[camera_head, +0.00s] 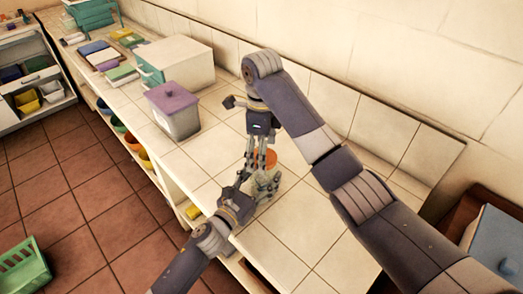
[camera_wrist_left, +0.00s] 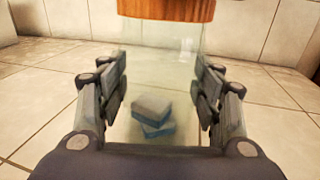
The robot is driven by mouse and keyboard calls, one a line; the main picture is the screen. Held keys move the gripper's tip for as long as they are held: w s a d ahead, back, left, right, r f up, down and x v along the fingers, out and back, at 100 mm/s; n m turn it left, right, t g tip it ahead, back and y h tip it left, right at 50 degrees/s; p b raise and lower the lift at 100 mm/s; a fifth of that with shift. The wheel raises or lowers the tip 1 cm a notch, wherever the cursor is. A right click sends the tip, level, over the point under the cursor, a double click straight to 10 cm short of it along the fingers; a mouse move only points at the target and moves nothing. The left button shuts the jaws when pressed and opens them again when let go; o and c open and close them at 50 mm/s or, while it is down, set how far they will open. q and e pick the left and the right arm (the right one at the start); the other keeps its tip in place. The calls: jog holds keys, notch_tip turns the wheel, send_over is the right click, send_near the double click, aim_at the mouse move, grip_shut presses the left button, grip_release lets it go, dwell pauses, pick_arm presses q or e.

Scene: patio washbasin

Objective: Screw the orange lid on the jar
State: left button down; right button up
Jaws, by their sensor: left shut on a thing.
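The clear glass jar (camera_head: 267,182) stands upright on the tiled counter. Its body fills the middle of the left wrist view (camera_wrist_left: 160,70), with blue-and-white blocks (camera_wrist_left: 153,115) showing through the glass. The orange lid (camera_head: 266,158) is at the jar's top and also shows at the top edge of the left wrist view (camera_wrist_left: 165,9); I cannot tell how tightly it sits. My left gripper (camera_head: 257,190) is shut around the jar body from the side. My right gripper (camera_head: 261,156) points down from above at the lid; its fingertips partly hide the lid, and its grip is unclear.
A grey bin with a purple lid (camera_head: 174,109) and a white box (camera_head: 178,64) stand farther back on the counter. Books (camera_head: 101,57) lie beyond them. The tiled wall runs along the right. Counter tiles in front of the jar are bare.

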jog(key=shift+r, duration=0.15)
jog(key=shift+w+r, duration=0.1)
jog(key=shift+r, duration=0.6)
notch_tip(320, 180, up, 10)
jog(key=shift+r, duration=0.15)
pick_arm(q)
jog(key=shift+c, duration=2)
grip_release()
jog(key=v, duration=1.2)
jog(key=shift+f, duration=0.1)
